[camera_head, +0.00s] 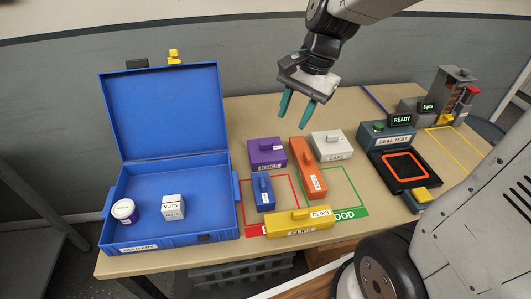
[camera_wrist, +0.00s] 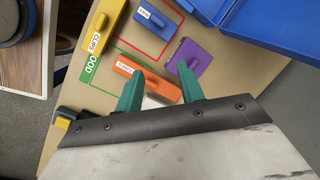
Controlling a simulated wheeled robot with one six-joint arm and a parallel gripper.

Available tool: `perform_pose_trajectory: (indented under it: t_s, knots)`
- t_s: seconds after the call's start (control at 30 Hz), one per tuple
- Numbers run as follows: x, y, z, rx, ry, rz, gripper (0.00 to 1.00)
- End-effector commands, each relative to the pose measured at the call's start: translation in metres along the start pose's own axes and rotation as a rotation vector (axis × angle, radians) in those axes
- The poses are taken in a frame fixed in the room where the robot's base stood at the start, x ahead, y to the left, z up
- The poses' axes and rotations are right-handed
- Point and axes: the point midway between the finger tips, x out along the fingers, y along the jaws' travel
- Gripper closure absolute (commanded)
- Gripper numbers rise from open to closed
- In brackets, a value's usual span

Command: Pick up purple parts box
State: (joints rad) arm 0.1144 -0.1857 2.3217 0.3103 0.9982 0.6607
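The purple parts box (camera_head: 267,153) with a small raised handle and a label sits on the table, right of the open blue case. It also shows in the wrist view (camera_wrist: 193,55), just beyond one green fingertip. My gripper (camera_head: 297,118) is open and empty, held in the air above and behind the boxes. Its two green fingers also show in the wrist view (camera_wrist: 160,82), spread apart, with the orange box (camera_wrist: 150,82) and a bit of the white box (camera_wrist: 153,102) seen near and between them.
Around the purple box are a blue box (camera_head: 263,193), the orange box (camera_head: 308,168), the white box (camera_head: 331,147) and a yellow box (camera_head: 300,222). The open blue case (camera_head: 165,239) holds a white cube (camera_head: 173,207) and a jar (camera_head: 124,211). A seal tester (camera_head: 386,137) stands at right.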

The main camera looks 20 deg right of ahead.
Motion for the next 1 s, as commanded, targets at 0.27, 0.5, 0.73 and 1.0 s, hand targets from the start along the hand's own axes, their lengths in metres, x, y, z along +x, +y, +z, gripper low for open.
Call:
perform_pose_trajectory:
  t_s: [0.27, 0.5, 0.73, 1.0]
  knots:
    - [0.069, -0.05, -0.074, 0.548, -0.092, -0.037, 0.62]
    - [0.105, -0.065, -0.105, 0.795, -0.124, -0.045, 0.62]
    - [0.129, -0.069, -0.106, 0.829, -0.129, -0.045, 0.62]
    - [0.164, -0.072, -0.099, 0.825, -0.129, -0.042, 0.62]
